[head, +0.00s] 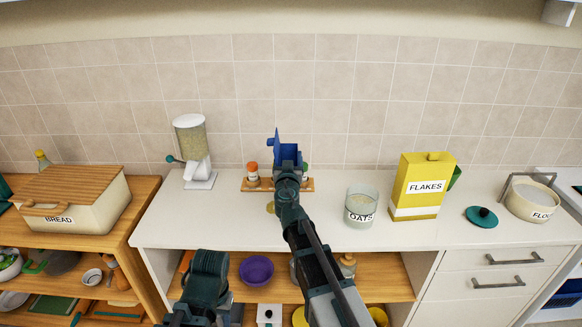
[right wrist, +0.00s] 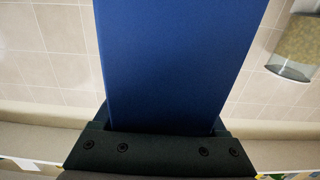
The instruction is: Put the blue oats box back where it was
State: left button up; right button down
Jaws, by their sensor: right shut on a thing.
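The blue oats box (head: 289,151) shows in the head view as a small blue shape above the counter, seen partly end-on behind my right gripper (head: 288,172). In the right wrist view the blue box (right wrist: 180,60) fills the middle as a broad flat face between the dark jaws. My right gripper is shut on it and holds it up near the tiled wall. No label shows on the visible faces. Dark parts of my left arm (head: 207,272) are at the lower left, and its fingertips cannot be made out.
On the white counter (head: 300,225) stand a grain dispenser (head: 190,150), a spice rack (head: 262,186), a glass OATS jar (head: 361,208), a yellow FLAKES box (head: 421,188), a teal lid (head: 482,216) and a FLOUR pot (head: 531,201). The counter right of the dispenser is partly clear.

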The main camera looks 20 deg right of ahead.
notch_tip(320, 180, down, 4)
jog(key=b, duration=0.3)
jog(key=shift+r, duration=0.2)
jog(key=shift+f, duration=0.2)
grip_release()
jog(key=shift+r, duration=0.1)
jog(key=shift+r, duration=0.1)
